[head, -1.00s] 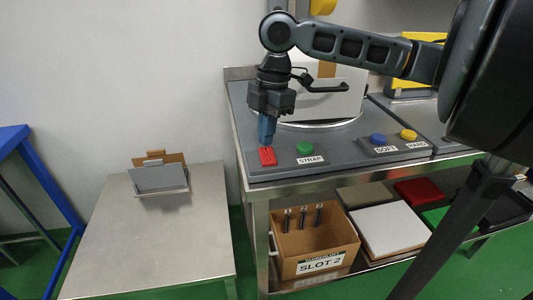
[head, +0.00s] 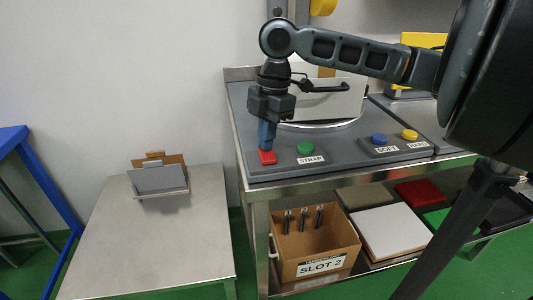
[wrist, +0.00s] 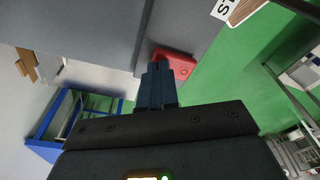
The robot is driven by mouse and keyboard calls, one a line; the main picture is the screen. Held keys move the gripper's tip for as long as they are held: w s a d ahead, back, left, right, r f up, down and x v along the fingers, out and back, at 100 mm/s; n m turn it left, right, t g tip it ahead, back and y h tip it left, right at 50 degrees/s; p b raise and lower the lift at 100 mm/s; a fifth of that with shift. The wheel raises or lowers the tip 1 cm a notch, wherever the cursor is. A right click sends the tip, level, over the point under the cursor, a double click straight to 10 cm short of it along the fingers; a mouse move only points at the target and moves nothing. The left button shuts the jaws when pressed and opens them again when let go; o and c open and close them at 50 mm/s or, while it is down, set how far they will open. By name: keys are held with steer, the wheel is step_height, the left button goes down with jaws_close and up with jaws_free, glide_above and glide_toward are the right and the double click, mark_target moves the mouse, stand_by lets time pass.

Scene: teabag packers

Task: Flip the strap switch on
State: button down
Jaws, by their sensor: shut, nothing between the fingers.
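The strap switch is a red rocker (head: 267,157) at the front left corner of the grey machine top, left of a green button (head: 304,148) and the STRAP label (head: 311,160). My gripper (head: 267,147) is shut and empty, pointing down, with its blue fingertips at the red switch and covering part of it. In the wrist view the shut fingertips (wrist: 157,66) meet the red switch (wrist: 180,65). I cannot tell which way the rocker is tipped.
A blue button (head: 378,139) and a yellow button (head: 409,134) sit to the right. A round turntable with a pale box (head: 330,98) stands behind my gripper. A cardboard box marked SLOT 2 (head: 312,268) is on the shelf below. A steel table (head: 150,250) stands left.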

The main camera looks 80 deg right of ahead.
step_height(320, 180, up, 7)
steer(key=p, duration=0.5)
steer(key=shift+f+p, duration=0.1)
steer(key=shift+p, duration=0.3)
stand_by(0.6)
